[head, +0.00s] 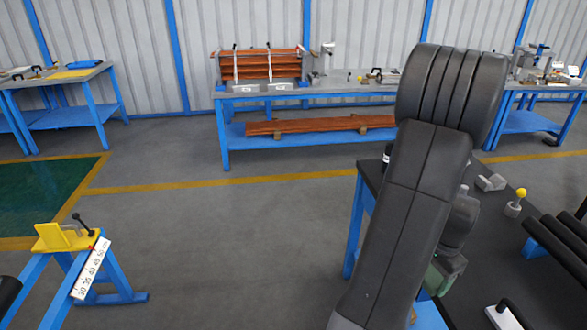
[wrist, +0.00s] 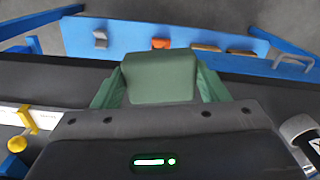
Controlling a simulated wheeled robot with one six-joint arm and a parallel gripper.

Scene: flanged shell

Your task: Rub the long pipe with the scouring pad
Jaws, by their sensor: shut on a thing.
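My gripper (wrist: 158,92) is shut on a green block, which looks like the scouring pad (wrist: 160,76), in the middle of the wrist view. In the head view my arm hides most of the gripper, and a bit of green (head: 440,276) shows low beside the arm, above the dark bench top. Several dark round bars, perhaps pipes (head: 560,240), lie side by side at the right edge of the head view. I cannot tell which is the long pipe. No contact between pad and pipe is visible.
The dark bench (head: 480,250) holds a yellow-knobbed fixture (head: 515,203) and a grey bracket (head: 491,182). A blue stand (head: 110,280) with a ruler (head: 91,268) is at left. A blue workbench (head: 222,125) stands at the back. Grey floor between is open.

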